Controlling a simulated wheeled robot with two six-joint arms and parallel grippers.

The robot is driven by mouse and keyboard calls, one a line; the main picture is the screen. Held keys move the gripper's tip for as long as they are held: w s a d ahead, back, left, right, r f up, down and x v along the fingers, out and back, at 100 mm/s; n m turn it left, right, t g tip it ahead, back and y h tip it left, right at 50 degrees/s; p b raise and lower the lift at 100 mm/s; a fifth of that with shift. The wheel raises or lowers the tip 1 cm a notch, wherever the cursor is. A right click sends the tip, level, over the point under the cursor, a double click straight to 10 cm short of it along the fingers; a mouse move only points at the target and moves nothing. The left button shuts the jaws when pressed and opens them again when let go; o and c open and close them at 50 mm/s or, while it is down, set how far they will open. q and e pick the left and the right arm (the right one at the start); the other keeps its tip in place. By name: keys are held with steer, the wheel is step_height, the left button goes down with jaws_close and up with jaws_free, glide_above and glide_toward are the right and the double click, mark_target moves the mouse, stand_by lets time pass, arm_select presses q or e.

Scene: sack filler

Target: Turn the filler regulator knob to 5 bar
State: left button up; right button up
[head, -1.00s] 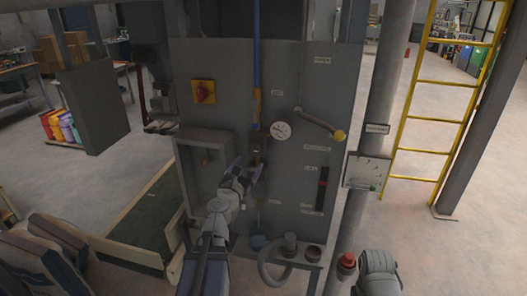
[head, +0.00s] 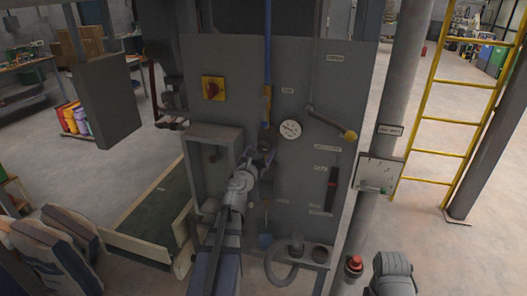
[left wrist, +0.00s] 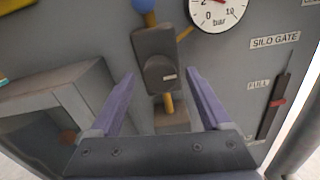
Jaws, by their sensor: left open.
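The regulator, a dark grey block with a round knob (left wrist: 160,72), sits on the grey filler panel in the left wrist view. A pale mark shows on the knob's right side. A white bar gauge (left wrist: 217,12) is just up and right of it, partly cut off; I cannot tell its exact reading. The gauge also shows in the head view (head: 290,129). My left gripper (left wrist: 160,80) is open, its purple fingers on either side of the knob in the picture, apart from it. In the head view, my left gripper (head: 262,152) largely hides the regulator.
A yellow-tipped lever (head: 350,135) and a dark slot with a red marker (left wrist: 278,102) are right of the regulator. An open grey box (left wrist: 60,105) protrudes at left. A red-yellow switch (head: 213,88) is up left. A blue pipe (head: 267,60) runs above.

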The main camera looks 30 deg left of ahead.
arm_select(q)
steer(key=shift+s, duration=0.1)
jaws_close()
stand_by(0.6)
